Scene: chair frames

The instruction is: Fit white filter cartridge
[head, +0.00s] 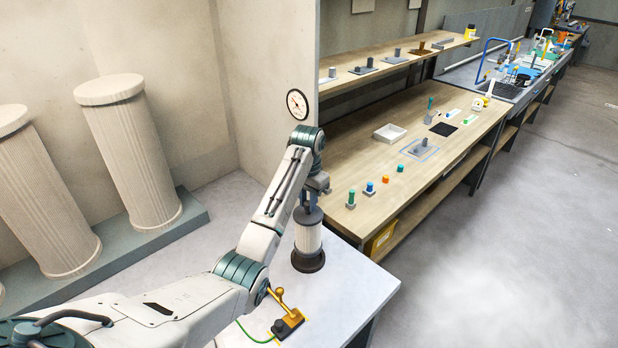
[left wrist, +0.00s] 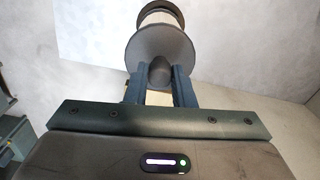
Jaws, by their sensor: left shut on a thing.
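The white filter cartridge (head: 308,238) is a small pleated cylinder with a dark top cap and knob. It stands upright over a dark round base (head: 307,263) on the pale table at the middle. Whether it is fully seated there I cannot tell. My left gripper (head: 310,207) is above it, shut on the knob. In the left wrist view, both fingers of my left gripper (left wrist: 159,88) flank the dark knob, with the cap and a strip of the white cartridge (left wrist: 160,19) beyond. My right gripper is not in view.
Large pleated cylinders (head: 131,155) stand on a ledge at left. A wooden workbench (head: 345,140) with small parts runs behind; grey floor is clear at right.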

